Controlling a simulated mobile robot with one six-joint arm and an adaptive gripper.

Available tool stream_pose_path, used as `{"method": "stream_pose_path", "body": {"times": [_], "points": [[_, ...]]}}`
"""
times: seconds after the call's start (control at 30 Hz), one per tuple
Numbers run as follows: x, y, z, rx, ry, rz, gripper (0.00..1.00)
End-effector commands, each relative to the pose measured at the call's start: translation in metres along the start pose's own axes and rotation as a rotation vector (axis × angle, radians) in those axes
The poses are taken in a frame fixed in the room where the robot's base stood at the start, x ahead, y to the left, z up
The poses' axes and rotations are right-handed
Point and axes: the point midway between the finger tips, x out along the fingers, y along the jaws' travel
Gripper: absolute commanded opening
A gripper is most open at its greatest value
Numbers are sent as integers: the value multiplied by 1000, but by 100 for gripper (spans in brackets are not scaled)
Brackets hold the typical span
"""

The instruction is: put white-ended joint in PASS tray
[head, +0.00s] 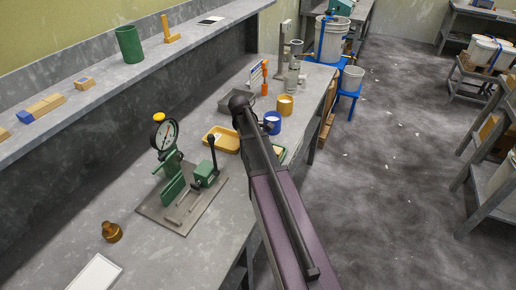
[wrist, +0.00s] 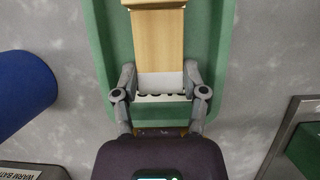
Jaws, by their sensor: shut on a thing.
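My gripper (wrist: 160,84) is shut on a pale wooden joint (wrist: 158,40) with a white end, shown in the wrist view. The white end lies between the fingers, and the wood reaches away to the top edge. A green tray (wrist: 103,40) lies behind and beneath the joint. No PASS label is readable on it, and I cannot tell whether the joint touches its floor.
A yellow tray (head: 209,141) lies left of my arm in the head view. A blue cup (head: 272,124) and a yellow cup (head: 285,105) stand close by. A green test press with a dial gauge (head: 165,133) stands nearer. A brass piece (head: 111,232) sits on open bench.

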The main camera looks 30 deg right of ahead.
Motion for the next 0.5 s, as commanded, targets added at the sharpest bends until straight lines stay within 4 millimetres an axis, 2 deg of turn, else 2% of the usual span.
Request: {"method": "stream_pose_path", "body": {"times": [0.13,0.17,0.2,0.27,0.5], "points": [[3,0,-1,0,0,0,8],[3,0,-1,0,0,0,59],[2,0,-1,0,0,0,71],[2,0,-1,0,0,0,89],[2,0,-1,0,0,0,90]]}}
